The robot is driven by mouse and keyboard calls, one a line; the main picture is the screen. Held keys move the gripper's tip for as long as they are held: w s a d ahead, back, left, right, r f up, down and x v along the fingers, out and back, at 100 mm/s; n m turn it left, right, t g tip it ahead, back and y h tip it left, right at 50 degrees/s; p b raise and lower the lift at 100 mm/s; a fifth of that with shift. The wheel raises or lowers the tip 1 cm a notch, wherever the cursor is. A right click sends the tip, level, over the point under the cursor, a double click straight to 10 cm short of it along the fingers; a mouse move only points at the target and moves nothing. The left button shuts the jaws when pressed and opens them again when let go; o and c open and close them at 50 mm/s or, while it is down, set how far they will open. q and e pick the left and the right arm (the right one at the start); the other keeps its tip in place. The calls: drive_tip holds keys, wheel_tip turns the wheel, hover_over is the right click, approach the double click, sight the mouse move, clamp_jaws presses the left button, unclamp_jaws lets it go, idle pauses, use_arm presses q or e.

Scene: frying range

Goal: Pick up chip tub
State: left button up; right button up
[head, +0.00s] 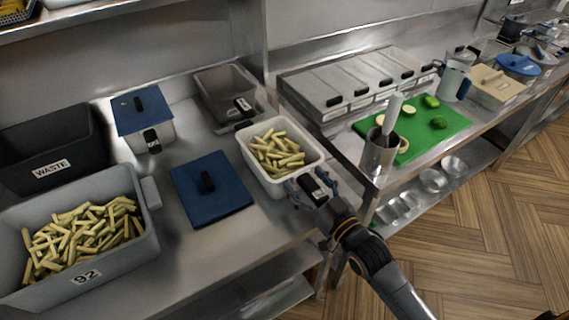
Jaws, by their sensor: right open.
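The chip tub (245,143) is a white open container with cut potato chips (277,155) in it. It stands on the steel counter in the middle of the head view. My right gripper (305,190) is open at the tub's front right corner, close to the rim. I cannot tell whether it touches the tub. The gripper hides part of that corner. My left gripper is not in view.
A large grey bin (152,232) of chips marked 92 stands at the front left. A black waste bin (20,142), a blue-lidded tub (150,110), a blue lid (228,190) and an empty grey tub (213,92) share the counter. A utensil pot (376,158) stands right.

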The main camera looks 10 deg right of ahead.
clamp_jaws()
drive_tip(key=shift+r, duration=0.1)
idle(0.3)
